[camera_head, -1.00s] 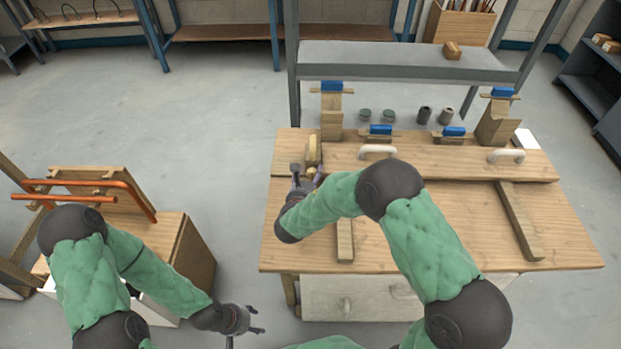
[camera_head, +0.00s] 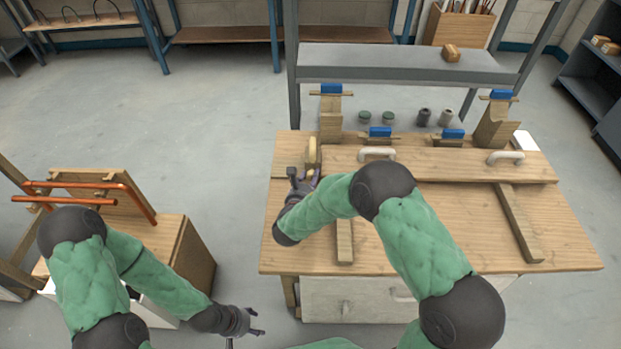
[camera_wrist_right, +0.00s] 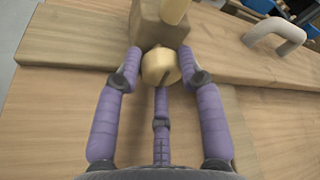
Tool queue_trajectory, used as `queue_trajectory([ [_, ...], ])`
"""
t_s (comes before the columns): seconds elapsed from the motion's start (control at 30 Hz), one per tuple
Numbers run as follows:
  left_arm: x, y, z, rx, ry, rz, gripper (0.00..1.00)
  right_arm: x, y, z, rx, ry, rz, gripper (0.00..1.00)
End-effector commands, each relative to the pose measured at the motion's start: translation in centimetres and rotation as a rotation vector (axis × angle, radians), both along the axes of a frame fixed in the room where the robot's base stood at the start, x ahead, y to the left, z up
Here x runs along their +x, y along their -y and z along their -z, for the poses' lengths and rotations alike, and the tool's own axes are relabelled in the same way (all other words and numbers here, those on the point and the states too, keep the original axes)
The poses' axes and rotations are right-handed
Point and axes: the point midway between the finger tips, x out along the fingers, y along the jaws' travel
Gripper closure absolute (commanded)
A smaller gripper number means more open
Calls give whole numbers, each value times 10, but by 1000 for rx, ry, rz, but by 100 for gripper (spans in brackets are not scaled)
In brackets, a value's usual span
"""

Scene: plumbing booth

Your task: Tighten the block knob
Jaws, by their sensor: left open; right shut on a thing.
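The block knob (camera_wrist_right: 159,67) is a pale, rounded wooden knob on the near face of a wooden block (camera_wrist_right: 145,32). In the right wrist view my right gripper (camera_wrist_right: 159,75) has its purple fingers closed around the knob, one on each side and one below. In the head view the block (camera_head: 313,152) stands at the left end of the long board on the bench, with my right gripper (camera_head: 303,180) at its near side. My left gripper (camera_head: 254,321) is open and empty, low in front of the bench's left side.
The wooden bench (camera_head: 450,220) carries a long board with white handles (camera_head: 505,157), blue-topped clamps (camera_head: 381,132) and two wooden strips (camera_head: 519,222). Jars and dark cylinders stand behind. A cabinet with orange pipes (camera_head: 90,186) is at the left, with open floor between.

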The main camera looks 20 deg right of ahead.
Motion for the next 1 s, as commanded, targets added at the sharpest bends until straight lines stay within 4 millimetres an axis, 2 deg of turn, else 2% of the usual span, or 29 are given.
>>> queue_trajectory([
  [0.13, 0, 0, 0, 0, 0, 0, 45, 3, 0, -5, 1, 13, -1, 94],
  [0.17, 0, 0, 0, 0, 0, 0, 45, 3, 0, -6, 1, 13, -1, 58],
  [0.2, 0, 0, 0, 0, 0, 0, 45, 3, 0, -6, 1, 14, -1, 47],
  [0.23, 0, 0, 0, 0, 0, 0, 45, 3, 0, -6, 1, 14, -1, 40],
  [0.67, 0, 0, 0, 0, 0, 0, 45, -3, -4, -4, 2, 7, -3, 40],
  [0.77, 0, 0, 0, 0, 0, 0, 45, -12, -10, -7, 3, 7, -4, 40],
  [1.0, 0, 0, 0, 0, 0, 0, 45, -52, -32, -19, 1, 9, -5, 40],
])
